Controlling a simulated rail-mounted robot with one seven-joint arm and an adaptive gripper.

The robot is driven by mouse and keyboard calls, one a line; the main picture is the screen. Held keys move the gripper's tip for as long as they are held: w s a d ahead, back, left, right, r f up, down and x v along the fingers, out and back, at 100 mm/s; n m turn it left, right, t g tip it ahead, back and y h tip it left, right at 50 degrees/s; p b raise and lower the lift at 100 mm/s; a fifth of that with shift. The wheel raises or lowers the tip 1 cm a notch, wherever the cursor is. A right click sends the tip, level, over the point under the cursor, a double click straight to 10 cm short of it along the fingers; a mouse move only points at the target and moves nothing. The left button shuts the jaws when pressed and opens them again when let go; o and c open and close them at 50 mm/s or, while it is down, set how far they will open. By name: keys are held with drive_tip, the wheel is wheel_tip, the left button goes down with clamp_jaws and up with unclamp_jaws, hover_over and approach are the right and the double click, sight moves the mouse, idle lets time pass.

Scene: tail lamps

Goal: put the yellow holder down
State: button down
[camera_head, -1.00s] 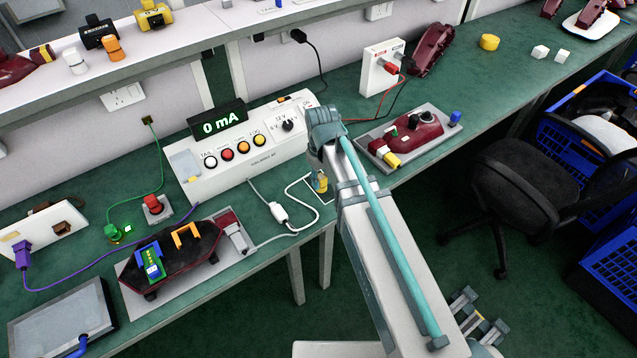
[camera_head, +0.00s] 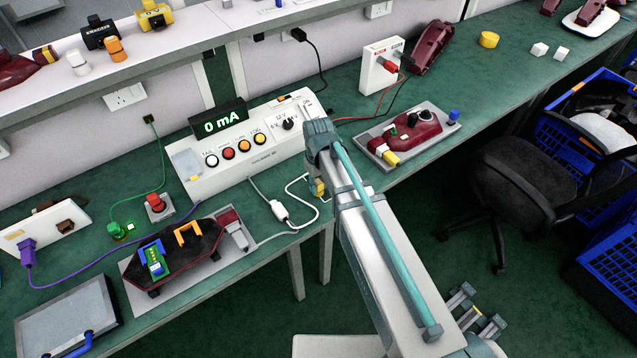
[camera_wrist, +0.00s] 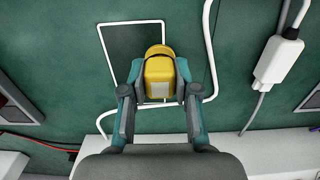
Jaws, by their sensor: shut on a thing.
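The yellow holder (camera_wrist: 159,75) is between the two fingers of my gripper (camera_wrist: 158,88) in the wrist view. Both fingertips press on its sides. It is over or on the green bench top, at the right part of a white outlined rectangle (camera_wrist: 103,57); I cannot tell whether it touches the surface. In the head view only a small part of the yellow holder (camera_head: 319,187) shows beside my arm, which hides most of the gripper and the outline.
A white cable with an inline plug (camera_wrist: 277,60) runs close by on the bench. The white test box (camera_head: 250,143) stands behind. A dark red lamp (camera_head: 412,137) lies on a grey tray to the right, and another lamp assembly (camera_head: 180,250) is at the left.

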sight(319, 182)
drive_tip(key=shift+f, duration=0.2)
drive_tip(key=c, duration=0.9)
unclamp_jaws()
drive_tip(key=shift+o, duration=0.2)
drive_tip(key=shift+r, duration=0.15)
wheel_tip(319, 182, up, 12)
drive_tip(key=b, duration=0.2)
drive_tip(key=shift+b, duration=0.3)
